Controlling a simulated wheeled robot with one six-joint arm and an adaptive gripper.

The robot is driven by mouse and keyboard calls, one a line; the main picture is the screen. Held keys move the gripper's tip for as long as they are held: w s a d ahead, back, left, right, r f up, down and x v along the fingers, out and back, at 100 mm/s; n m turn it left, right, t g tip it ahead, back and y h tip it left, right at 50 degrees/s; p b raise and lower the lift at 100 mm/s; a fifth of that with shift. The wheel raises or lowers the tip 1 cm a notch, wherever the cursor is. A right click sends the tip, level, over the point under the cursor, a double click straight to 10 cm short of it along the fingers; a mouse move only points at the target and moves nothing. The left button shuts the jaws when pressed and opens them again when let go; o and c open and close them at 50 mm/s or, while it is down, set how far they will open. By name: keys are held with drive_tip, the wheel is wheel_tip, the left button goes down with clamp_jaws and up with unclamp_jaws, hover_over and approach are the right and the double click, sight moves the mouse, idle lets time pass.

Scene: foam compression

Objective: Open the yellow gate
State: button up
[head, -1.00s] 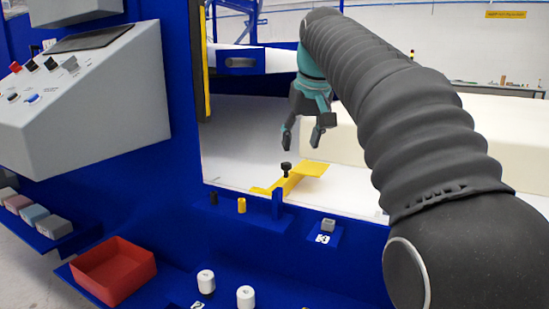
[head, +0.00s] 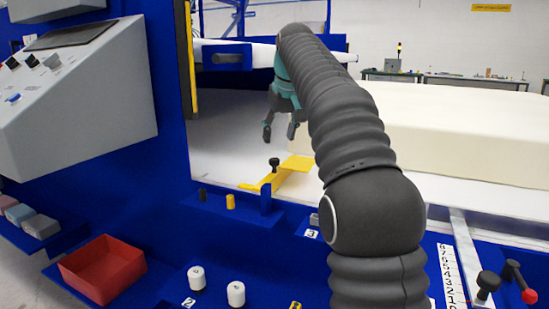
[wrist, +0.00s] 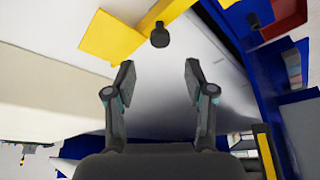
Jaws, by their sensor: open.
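The yellow gate (head: 280,176) lies low across the white bed near its front blue edge, with a black knob (head: 274,163) standing up from it. In the wrist view the yellow gate (wrist: 112,38) and its black knob (wrist: 160,36) show at the top, beyond the fingertips. My gripper (head: 279,135) hangs above the white bed, behind and above the knob, apart from it. In the wrist view my gripper (wrist: 158,80) is open, with nothing between its fingers. My arm hides part of the bed to the right.
A large cream foam block (head: 440,130) lies on the bed to the right. A blue panel stands left, with a grey control console (head: 85,95). A red bin (head: 103,270), white cylinders (head: 236,294) and small pegs (head: 230,201) are in front. A red-ended lever (head: 528,296) is at right.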

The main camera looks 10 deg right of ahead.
sight(274, 159)
drive_tip(key=b+x, duration=0.1)
drive_tip(key=x, duration=0.7)
drive_tip(key=shift+f+b, duration=0.1)
drive_tip(key=shift+b, duration=0.3)
clamp_jaws()
